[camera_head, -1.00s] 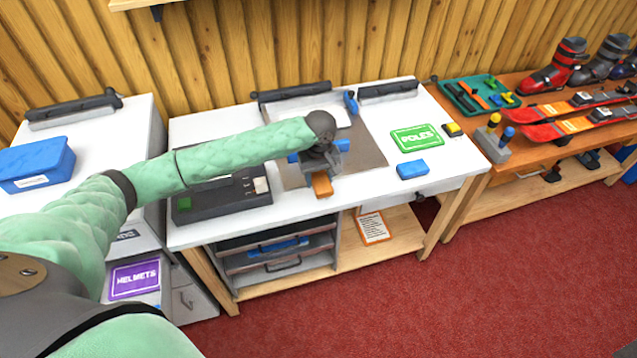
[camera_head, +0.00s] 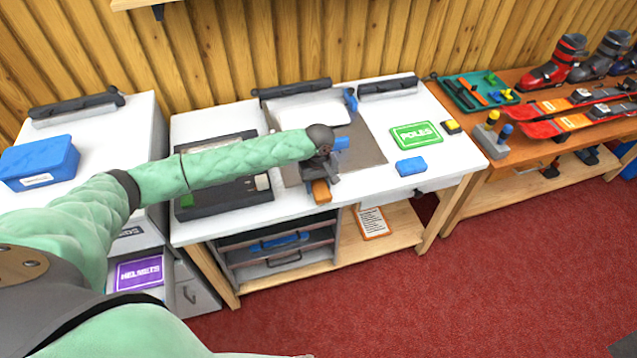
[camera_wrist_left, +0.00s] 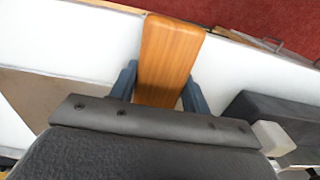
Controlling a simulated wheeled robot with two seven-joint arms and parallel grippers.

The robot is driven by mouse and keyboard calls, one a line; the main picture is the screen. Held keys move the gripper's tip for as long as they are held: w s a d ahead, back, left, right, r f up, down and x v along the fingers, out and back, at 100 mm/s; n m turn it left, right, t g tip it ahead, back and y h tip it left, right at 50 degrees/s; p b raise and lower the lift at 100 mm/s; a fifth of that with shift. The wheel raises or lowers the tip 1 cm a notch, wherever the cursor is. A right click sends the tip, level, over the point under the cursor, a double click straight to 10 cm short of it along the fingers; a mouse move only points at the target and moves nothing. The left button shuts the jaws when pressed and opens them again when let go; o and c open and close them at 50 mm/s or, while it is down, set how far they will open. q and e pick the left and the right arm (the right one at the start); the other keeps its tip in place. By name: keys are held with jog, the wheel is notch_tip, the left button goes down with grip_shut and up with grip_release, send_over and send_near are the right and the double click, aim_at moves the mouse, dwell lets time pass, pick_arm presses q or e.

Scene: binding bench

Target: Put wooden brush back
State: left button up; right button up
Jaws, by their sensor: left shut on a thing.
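The wooden brush (camera_head: 320,191) is an orange-brown block held in my left gripper (camera_head: 321,178) over the front part of the white bench. In the left wrist view the brush (camera_wrist_left: 170,60) sits between the two dark fingers of the left gripper (camera_wrist_left: 158,88), its far end reaching past the fingertips towards the bench's front edge. The lower side of the brush is hidden, and I cannot tell whether it touches the bench. My right gripper does not show.
White bench top (camera_head: 375,182) is free right of the brush.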

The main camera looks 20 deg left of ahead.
aim_at(319, 183)
pick_arm(q)
jog(key=o, duration=0.9)
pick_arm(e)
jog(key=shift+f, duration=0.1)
pick_arm(q)
jog(key=shift+r+b, duration=0.2)
jog(key=shift+b, duration=0.1)
notch_tip(319, 183, up, 4)
jog(key=shift+b, duration=1)
notch_tip(319, 183, up, 8)
jog(key=shift+r+b, duration=0.1)
jog(key=shift+b, duration=1.05)
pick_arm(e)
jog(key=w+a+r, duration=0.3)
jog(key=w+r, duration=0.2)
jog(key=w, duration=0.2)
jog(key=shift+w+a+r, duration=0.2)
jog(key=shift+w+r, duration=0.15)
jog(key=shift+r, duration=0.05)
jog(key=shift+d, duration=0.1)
